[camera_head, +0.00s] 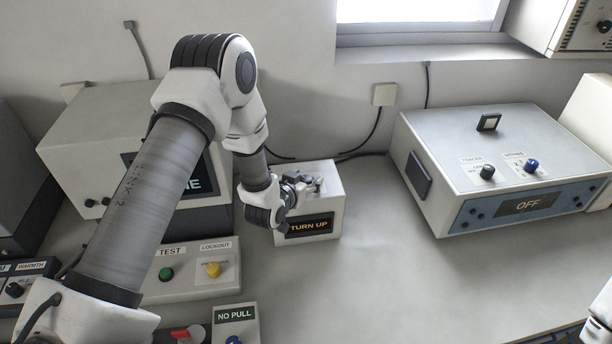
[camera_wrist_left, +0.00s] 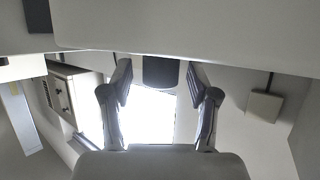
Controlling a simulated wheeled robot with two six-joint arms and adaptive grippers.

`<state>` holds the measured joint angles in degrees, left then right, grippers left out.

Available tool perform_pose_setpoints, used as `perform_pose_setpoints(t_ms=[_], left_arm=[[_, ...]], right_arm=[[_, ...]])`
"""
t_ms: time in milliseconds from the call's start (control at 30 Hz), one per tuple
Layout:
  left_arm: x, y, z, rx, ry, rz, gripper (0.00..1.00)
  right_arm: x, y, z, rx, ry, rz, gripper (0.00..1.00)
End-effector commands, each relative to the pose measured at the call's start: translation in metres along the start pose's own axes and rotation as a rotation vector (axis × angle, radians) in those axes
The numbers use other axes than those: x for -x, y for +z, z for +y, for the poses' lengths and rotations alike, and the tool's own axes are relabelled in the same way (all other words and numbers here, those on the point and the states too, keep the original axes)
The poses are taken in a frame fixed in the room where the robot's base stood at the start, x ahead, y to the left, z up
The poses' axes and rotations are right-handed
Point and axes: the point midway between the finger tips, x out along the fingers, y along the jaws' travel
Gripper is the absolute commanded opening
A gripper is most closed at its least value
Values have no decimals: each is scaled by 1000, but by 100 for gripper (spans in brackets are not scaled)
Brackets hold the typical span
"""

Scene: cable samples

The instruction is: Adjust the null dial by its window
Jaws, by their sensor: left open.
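A small white box (camera_head: 331,213) stands near the middle of the bench, with a dark window (camera_head: 309,227) on its front reading "TURN UP" in orange. My left gripper (camera_head: 312,184) is over the top of this box and hides much of it; the dial is not clear in the head view. In the left wrist view, a dark round-edged knob (camera_wrist_left: 160,71), seemingly the null dial, stands against the pale box (camera_wrist_left: 190,25). The two fingers of my left gripper (camera_wrist_left: 160,78) are open, one on each side of the knob, with gaps visible.
A large instrument (camera_head: 470,150) with two knobs and an "OFF" display stands at the right. A panel (camera_head: 190,285) marked TEST and LOCKOUT and a NO PULL unit (camera_head: 236,325) lie in front. The bench (camera_head: 390,265) between box and instrument is clear.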

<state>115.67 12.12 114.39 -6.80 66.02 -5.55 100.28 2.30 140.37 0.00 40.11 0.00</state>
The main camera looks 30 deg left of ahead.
Motion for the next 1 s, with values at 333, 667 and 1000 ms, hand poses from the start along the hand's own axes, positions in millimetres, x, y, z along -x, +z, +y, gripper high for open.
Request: perform_pose_setpoints(t_ms=[333, 667, 1000], left_arm=[[-4, 0, 0, 1, 0, 0, 32], [-4, 0, 0, 0, 3, 0, 0], [-4, 1, -2, -38, 99, 2, 0]], right_arm=[[0, 0, 0, 0, 0, 0, 40], [0, 0, 0, 0, 0, 0, 40], [-4, 0, 0, 0, 0, 0, 40]])
